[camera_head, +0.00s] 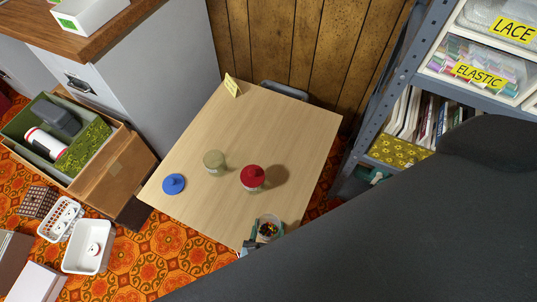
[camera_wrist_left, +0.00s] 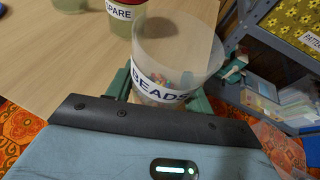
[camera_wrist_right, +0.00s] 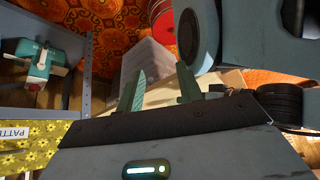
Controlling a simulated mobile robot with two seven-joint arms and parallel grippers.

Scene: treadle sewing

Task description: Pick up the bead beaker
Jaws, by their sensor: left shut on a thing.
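The bead beaker (camera_head: 269,229) is a clear cup with coloured beads low inside, at the table's near right corner in the head view. In the left wrist view the beaker (camera_wrist_left: 178,50) stands upright, with a white BEADS label facing me. My left gripper (camera_wrist_left: 160,93) is shut on its lower part, a green finger on each side. Whether its base touches the table is hidden. My right gripper (camera_wrist_right: 160,90) is open and empty, its fingers apart, away from the beaker.
A metal shelf (camera_head: 374,110) with bins stands at right. The table's far half is mostly clear.

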